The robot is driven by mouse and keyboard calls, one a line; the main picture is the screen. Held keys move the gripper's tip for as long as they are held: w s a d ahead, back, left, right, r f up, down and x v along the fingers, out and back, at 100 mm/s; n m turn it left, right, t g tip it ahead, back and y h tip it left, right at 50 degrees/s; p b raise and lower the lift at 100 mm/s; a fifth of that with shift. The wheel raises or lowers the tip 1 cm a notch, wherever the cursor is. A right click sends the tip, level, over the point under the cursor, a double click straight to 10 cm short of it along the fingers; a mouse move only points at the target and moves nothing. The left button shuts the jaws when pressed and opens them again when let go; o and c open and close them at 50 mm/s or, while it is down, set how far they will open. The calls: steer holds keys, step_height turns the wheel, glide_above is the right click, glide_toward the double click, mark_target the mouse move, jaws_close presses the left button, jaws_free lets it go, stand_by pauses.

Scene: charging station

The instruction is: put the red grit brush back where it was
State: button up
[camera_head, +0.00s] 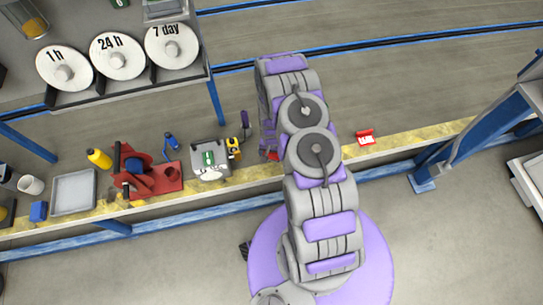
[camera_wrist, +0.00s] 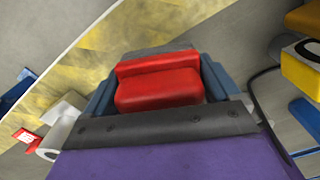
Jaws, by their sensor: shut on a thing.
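The red grit brush (camera_wrist: 158,86) is a red block with a raised back part, seen close up in the wrist view. My gripper (camera_wrist: 160,76) is shut on it, with a blue-grey finger on each side. In the head view my gripper (camera_head: 268,148) is largely hidden by my own arm, low near the yellow-topped bench edge. Only a small bit of red shows there. The brush's underside and whether it touches the surface are hidden.
A small red and white item (camera_head: 366,137) lies on the bench ledge to the right of my arm. A yellow device (camera_head: 234,148), a grey scale (camera_head: 210,160), a red vise (camera_head: 150,178) and a grey tray (camera_head: 73,191) stand to the left. Dials line a raised shelf.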

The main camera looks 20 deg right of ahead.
mark_target(272, 156)
steer(key=shift+w, duration=0.35)
step_height(272, 156, down, 4)
steer(key=shift+r+b, duration=0.15)
steer(key=shift+b, duration=0.55)
steer(key=shift+r, duration=0.1)
steer(key=o, duration=0.7)
steer(key=shift+c, duration=0.2)
